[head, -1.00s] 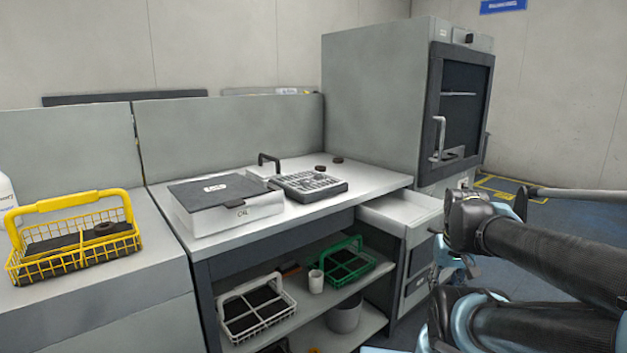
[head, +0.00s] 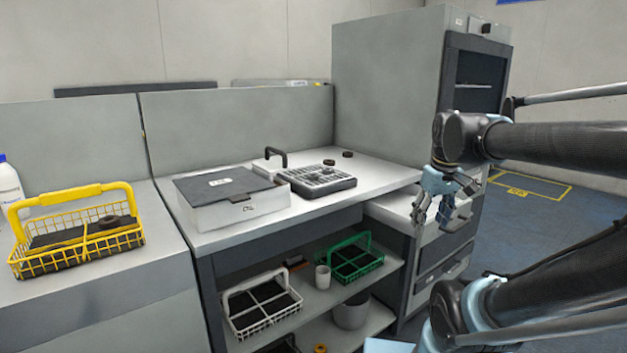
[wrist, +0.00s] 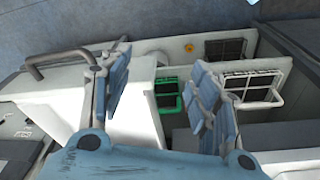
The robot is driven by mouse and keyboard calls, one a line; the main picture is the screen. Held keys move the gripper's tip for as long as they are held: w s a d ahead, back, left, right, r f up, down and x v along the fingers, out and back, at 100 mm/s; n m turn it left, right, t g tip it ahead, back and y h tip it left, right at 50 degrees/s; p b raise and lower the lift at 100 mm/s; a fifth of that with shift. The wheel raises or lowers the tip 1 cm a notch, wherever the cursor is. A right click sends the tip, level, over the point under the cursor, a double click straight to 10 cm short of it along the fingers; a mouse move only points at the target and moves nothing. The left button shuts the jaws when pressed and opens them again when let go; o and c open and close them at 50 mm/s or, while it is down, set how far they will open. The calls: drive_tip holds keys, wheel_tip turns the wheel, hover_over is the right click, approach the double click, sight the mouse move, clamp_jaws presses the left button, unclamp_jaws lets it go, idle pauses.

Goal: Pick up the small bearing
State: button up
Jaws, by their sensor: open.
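Two small dark rings that look like bearings lie at the back of the grey-white bench: one ring (head: 329,162) is just behind the grid-topped tray, and the other ring (head: 347,154) is a little further back and right. Another dark ring (head: 109,222) sits in the yellow wire basket at the left. I cannot tell which is the small bearing. My gripper (head: 434,214) is open and empty, fingers pointing down, in front of the drawer unit and right of the bench. In the wrist view its spread fingers (wrist: 160,65) have no bearing between them.
The bench carries a lidded box (head: 235,209) and a dark grid-topped tray (head: 318,180). Below it are a green basket (head: 382,259), a white basket (head: 297,302) and a white cup (head: 322,277). A tall cabinet (head: 385,90) stands behind right. The yellow basket (head: 16,225) stands left.

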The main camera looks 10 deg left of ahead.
drive_tip(key=w+a+r+n+g, duration=0.1)
drive_tip(key=w+a+r+n, duration=0.7)
drive_tip(key=w+a+r, duration=0.55)
drive_tip(key=w+a+r+n, duration=0.1)
drive_tip(key=a+r+n, duration=0.2)
drive_tip(key=a, duration=0.4)
drive_tip(key=w+a+r+n+g, duration=0.1)
drive_tip(key=a+r+n, duration=0.15)
drive_tip(key=a, duration=0.35)
drive_tip(key=w+a+r+n, duration=0.1)
drive_tip(key=a+r+n, duration=0.1)
drive_tip(key=a+r, duration=0.35)
hover_over(314, 174)
drive_tip(key=shift+y, duration=0.4)
drive_tip(key=f, duration=1.2)
drive_tip(key=shift+w+d+f, duration=0.1)
drive_tip(key=shift+d+f, duration=0.1)
drive_tip(key=shift+f, duration=0.2)
drive_tip(key=shift+s+a+f, duration=0.1)
drive_tip(key=shift+f, duration=1.25)
drive_tip(key=shift+s+a+f, duration=0.1)
drive_tip(key=shift+f, duration=1.25)
drive_tip(key=shift+c, duration=0.6)
drive_tip(key=c, duration=1.1)
